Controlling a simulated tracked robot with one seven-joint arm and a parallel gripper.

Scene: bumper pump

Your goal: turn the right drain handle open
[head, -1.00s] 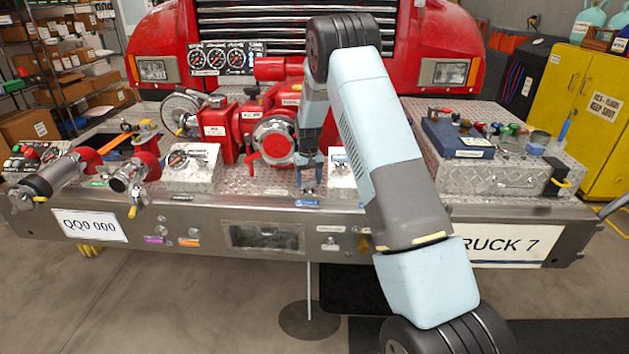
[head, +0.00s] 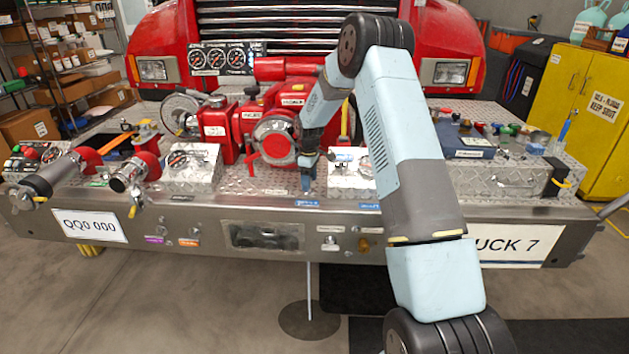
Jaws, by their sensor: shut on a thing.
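My gripper (head: 309,163) is above the front edge of the bumper deck, left of centre. It points down and is shut on a small blue handle (head: 307,184), which I take to be the right drain handle. The handle stands just behind a blue label (head: 307,203) on the deck's edge. The fingers cover its upper part, and its exact angle is too small to read. A second blue label (head: 369,206) lies farther right on the same edge, partly beside my arm.
A red pump (head: 275,139) stands close behind my gripper. Another tread-plate box with a gauge (head: 190,166) is to the left. The floor in front of the bumper is mostly clear.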

